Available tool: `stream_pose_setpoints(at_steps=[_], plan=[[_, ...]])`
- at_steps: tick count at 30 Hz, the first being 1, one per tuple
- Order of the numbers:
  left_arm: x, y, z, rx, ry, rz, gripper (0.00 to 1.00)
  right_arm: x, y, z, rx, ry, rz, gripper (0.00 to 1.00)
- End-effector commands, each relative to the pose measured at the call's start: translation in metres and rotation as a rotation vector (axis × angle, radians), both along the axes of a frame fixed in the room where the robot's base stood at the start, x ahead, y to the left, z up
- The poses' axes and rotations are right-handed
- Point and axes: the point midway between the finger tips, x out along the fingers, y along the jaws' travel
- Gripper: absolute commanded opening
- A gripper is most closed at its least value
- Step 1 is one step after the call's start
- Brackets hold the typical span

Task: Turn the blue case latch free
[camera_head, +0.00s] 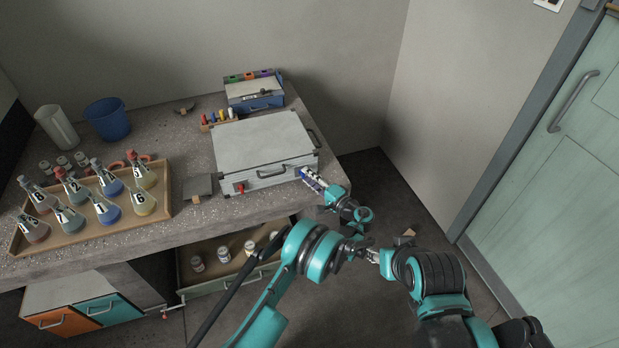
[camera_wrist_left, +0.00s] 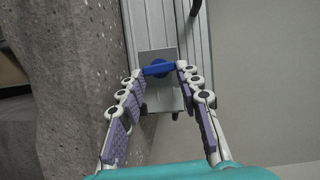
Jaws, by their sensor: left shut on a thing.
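The closed grey case (camera_head: 262,142) lies on the bench with its latched front facing me. Its blue latch (camera_wrist_left: 158,69) shows in the wrist view as a blue bar with a round middle, on a grey plate on the case's side. My left gripper (camera_head: 307,176) is at the right end of the case front. In the wrist view its fingertips (camera_wrist_left: 160,72) are on the two ends of the blue bar, shut on it. In the head view the gripper mostly hides this latch. A red latch (camera_head: 239,187) is at the left end of the front.
A dark handle (camera_head: 271,173) sits mid-front on the case. A wooden tray of numbered flasks (camera_head: 75,222) is at left, with a grey plate (camera_head: 200,187) between. A blue box (camera_head: 255,97) and small colored bottles stand behind. An open drawer (camera_head: 240,277) is below. Floor right of the bench is mostly free.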

Motion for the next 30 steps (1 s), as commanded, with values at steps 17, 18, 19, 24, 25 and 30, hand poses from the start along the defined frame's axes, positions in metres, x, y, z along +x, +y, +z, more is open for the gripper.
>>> stream_pose_setpoints(at_steps=[17, 18, 19, 24, 25, 30], plan=[[0.0001, -0.0007, -0.0022, 0.090, 0.030, -0.002, 0.05, 0.0000, 0.0000, 0.0000, 0.000, 0.000, 0.000, 0.40], [0.0001, -0.0007, -0.0022, 0.090, 0.030, -0.002, 0.05, 0.0000, 0.0000, 0.0000, 0.000, 0.000, 0.000, 0.40], [0.0001, -0.0007, -0.0022, 0.090, 0.030, -0.002, 0.05, 0.0000, 0.0000, 0.0000, 0.000, 0.000, 0.000, 0.40], [0.0001, -0.0007, -0.0021, 0.089, 0.030, -0.002, 0.45, 0.0000, 0.0000, -0.0001, 0.000, 0.000, 0.000, 0.40], [0.0001, -0.0007, -0.0021, 0.089, 0.030, -0.002, 0.52, 0.0000, 0.0000, -0.0001, 0.000, 0.000, 0.000, 0.40], [-0.0001, -0.0005, -0.0027, 0.087, 0.031, -0.001, 0.55, 0.0000, 0.0000, -0.0001, 0.000, 0.000, 0.000, 0.40]])
